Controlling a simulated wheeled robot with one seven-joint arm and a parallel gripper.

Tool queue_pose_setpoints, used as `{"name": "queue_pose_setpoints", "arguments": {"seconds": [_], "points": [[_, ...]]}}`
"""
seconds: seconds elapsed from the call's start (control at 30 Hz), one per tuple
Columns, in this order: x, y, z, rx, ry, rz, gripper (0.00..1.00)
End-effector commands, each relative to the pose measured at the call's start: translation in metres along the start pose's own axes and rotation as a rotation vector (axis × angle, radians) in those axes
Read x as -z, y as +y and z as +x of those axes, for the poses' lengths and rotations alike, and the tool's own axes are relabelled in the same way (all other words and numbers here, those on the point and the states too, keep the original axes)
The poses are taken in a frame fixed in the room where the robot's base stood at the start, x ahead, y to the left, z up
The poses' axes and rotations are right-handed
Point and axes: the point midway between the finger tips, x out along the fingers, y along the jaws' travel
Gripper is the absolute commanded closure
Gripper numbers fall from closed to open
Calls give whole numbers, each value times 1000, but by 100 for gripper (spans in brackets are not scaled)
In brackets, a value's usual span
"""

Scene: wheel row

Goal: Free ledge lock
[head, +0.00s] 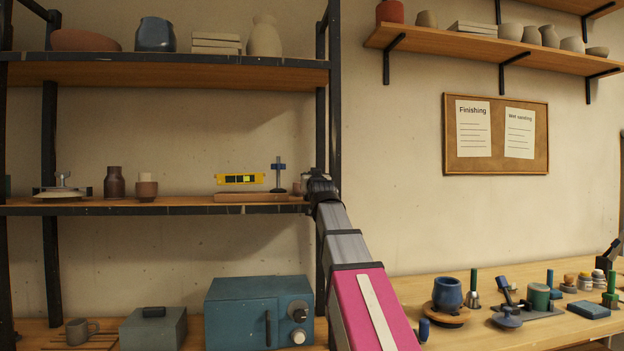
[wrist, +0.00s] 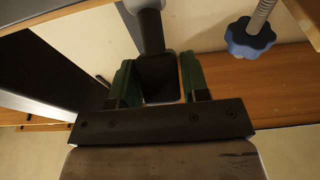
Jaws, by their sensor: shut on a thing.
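My gripper (wrist: 160,76) is at the right end of the middle shelf, beside the dark upright; the arm hides most of it in the head view (head: 320,186). In the wrist view its two green-padded fingers are shut on a dark grey square-sided part (wrist: 158,84) with a rounded grey bar (wrist: 152,32) running up from it. I cannot tell whether this part is the ledge lock. A blue lobed knob (wrist: 250,40) on a threaded metal rod shows to the right of the fingers, apart from them. What the rod is fixed to is out of view.
The middle shelf (head: 180,207) also bears a yellow level (head: 240,179), a post with a blue piece (head: 278,170) and pots. Dark shelf uprights stand close to my gripper. A workbench (head: 450,332) with several tools is at the lower right.

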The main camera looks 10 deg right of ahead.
Motion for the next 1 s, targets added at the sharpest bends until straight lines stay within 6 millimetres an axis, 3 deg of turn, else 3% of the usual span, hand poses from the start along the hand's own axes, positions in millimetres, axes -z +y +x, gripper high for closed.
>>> {"name": "queue_pose_setpoints", "arguments": {"seconds": [0.37, 0.4, 0.43, 0.47, 0.77, 1.0], "points": [[-1, 0, 0, 0, 2, 0, 100], [-1, 0, 0, 0, 2, 0, 45], [-1, 0, 0, 0, 2, 0, 35], [-1, 0, 0, 0, 2, 0, 33], [0, 0, -1, 0, 2, 0, 33], [-1, 0, -20, 0, 3, 0, 33]]}}
